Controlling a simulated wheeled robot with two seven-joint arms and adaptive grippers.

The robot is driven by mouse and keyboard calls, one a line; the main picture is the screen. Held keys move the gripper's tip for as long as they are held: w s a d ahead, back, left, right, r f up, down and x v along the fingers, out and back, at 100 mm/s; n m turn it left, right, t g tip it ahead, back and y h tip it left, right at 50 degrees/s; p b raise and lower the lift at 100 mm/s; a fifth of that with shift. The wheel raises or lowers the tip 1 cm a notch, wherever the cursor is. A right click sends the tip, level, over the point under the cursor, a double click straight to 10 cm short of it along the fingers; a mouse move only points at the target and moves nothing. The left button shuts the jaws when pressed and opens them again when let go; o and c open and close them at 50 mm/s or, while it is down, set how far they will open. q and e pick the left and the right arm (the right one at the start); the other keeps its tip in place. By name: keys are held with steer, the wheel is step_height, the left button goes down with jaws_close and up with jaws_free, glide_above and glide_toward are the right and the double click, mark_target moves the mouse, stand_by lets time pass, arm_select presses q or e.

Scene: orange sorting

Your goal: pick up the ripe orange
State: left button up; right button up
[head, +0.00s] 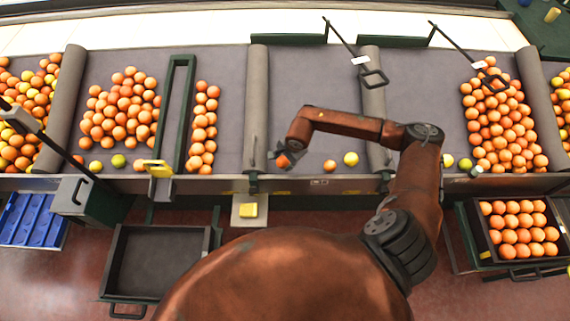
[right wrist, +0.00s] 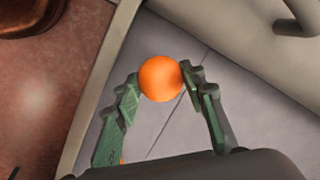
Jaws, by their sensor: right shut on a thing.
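A ripe orange (head: 283,161) is at the end of my right arm in the head view, low over the grey belt near its front edge. In the right wrist view, the round, evenly coloured orange (right wrist: 160,79) sits between the two green fingertips. My right gripper (right wrist: 162,84) is shut on it, and it also shows in the head view (head: 281,155), small and partly hidden by its own wrist. I cannot tell whether the orange touches the belt. My left gripper is not in view.
Another orange (head: 329,166) and a yellow fruit (head: 351,159) lie to the right on the same lane. A grey divider (head: 257,110) stands just left of the gripper. An empty dark crate (head: 155,264) is at lower left; a crate of oranges (head: 473,235) is at right.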

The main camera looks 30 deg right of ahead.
steer(key=s+a+r+b, duration=0.25)
steer(key=a+r, duration=0.25)
steer(key=a, duration=0.7)
steer(key=s+a+r+b, duration=0.25)
steer(key=a+r, duration=0.25)
steer(key=a, duration=0.8)
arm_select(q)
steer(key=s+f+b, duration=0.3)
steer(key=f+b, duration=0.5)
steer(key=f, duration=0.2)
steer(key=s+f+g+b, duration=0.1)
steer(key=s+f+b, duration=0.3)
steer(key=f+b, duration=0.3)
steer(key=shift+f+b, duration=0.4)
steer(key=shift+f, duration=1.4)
arm_select(e)
steer(key=s+a+f, duration=0.1)
steer(key=a+f, duration=0.3)
steer(key=a, duration=0.8)
steer(key=s+a+f, duration=0.2)
steer(key=a+f, duration=0.2)
steer(key=a, duration=0.8)
steer(key=s+a+f, duration=0.1)
steer(key=a+f, duration=0.3)
steer(key=a, duration=0.9)
steer(key=shift+s, duration=0.15)
steer(key=shift+w+a+r, duration=0.1)
steer(key=shift+w, duration=0.1)
